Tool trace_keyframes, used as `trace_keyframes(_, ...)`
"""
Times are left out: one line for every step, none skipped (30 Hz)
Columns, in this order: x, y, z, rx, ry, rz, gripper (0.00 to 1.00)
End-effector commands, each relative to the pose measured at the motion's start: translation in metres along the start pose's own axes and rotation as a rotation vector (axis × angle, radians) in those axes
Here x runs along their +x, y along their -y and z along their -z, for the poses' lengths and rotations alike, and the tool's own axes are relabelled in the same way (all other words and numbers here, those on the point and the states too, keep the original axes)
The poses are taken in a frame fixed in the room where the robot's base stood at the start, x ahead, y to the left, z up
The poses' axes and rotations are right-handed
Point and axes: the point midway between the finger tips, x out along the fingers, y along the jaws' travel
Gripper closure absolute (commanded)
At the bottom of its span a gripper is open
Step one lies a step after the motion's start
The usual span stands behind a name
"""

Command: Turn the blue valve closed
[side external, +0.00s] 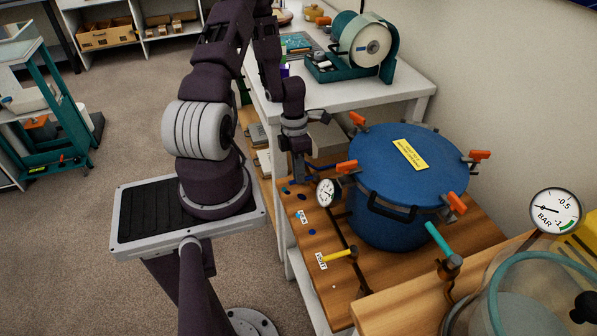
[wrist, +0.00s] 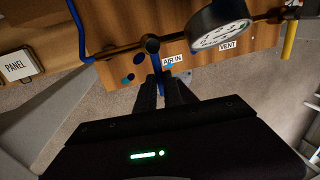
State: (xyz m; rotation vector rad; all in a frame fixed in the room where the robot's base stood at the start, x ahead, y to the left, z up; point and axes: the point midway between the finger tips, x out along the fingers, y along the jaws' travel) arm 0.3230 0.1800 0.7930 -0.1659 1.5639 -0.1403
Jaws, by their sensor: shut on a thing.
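The blue valve handle (wrist: 157,66) shows in the wrist view beside the AIR IN label (wrist: 172,61), below a dark round fitting on a pipe. My gripper (wrist: 161,88) is shut on the handle, with one finger on each side of it. The handle points roughly along the fingers, away from the pipe. In the side view my gripper (side external: 298,178) reaches down at the far left edge of the wooden bench, left of the blue pressure pot (side external: 400,175). The blue handle cannot be made out there, behind my gripper.
A pressure gauge (side external: 326,192) stands close to the right of my gripper. A yellow VENT handle (side external: 339,255) lies nearer the camera. Orange clamps ring the pot lid. A teal handle (side external: 439,238) and a glass chamber (side external: 540,290) are at the right. Open floor lies left of the bench.

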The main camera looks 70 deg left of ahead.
Motion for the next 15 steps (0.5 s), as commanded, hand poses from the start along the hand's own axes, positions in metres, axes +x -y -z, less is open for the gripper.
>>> trace_keyframes(-0.0002,0.0009,-0.0020,0.002,0.004,0.002,1.00)
trace_keyframes(-0.0002,0.0009,-0.0020,0.002,0.004,0.002,1.00)
trace_keyframes(-0.0002,0.0009,-0.0020,0.003,0.004,0.003,1.00)
trace_keyframes(-0.0002,0.0010,-0.0020,0.003,0.004,0.003,1.00)
trace_keyframes(-0.0001,0.0010,-0.0020,0.003,0.004,0.003,0.83)
trace_keyframes(-0.0001,0.0010,-0.0019,0.003,0.003,0.003,0.75)
trace_keyframes(-0.0001,0.0009,-0.0017,0.003,0.003,0.003,0.69)
trace_keyframes(0.0000,0.0009,-0.0016,0.002,0.003,0.003,0.67)
trace_keyframes(0.0000,0.0008,-0.0014,0.002,0.002,0.002,0.67)
trace_keyframes(0.0000,0.0008,-0.0013,0.002,0.002,0.002,0.67)
trace_keyframes(0.0000,0.0007,-0.0012,0.002,0.002,0.002,0.67)
trace_keyframes(0.0001,0.0006,-0.0010,0.002,0.002,0.002,0.67)
trace_keyframes(0.0001,0.0006,-0.0009,0.002,0.001,0.002,0.67)
trace_keyframes(0.0001,0.0006,-0.0009,0.002,0.001,0.002,0.67)
trace_keyframes(0.0001,0.0006,-0.0008,0.002,0.001,0.002,0.67)
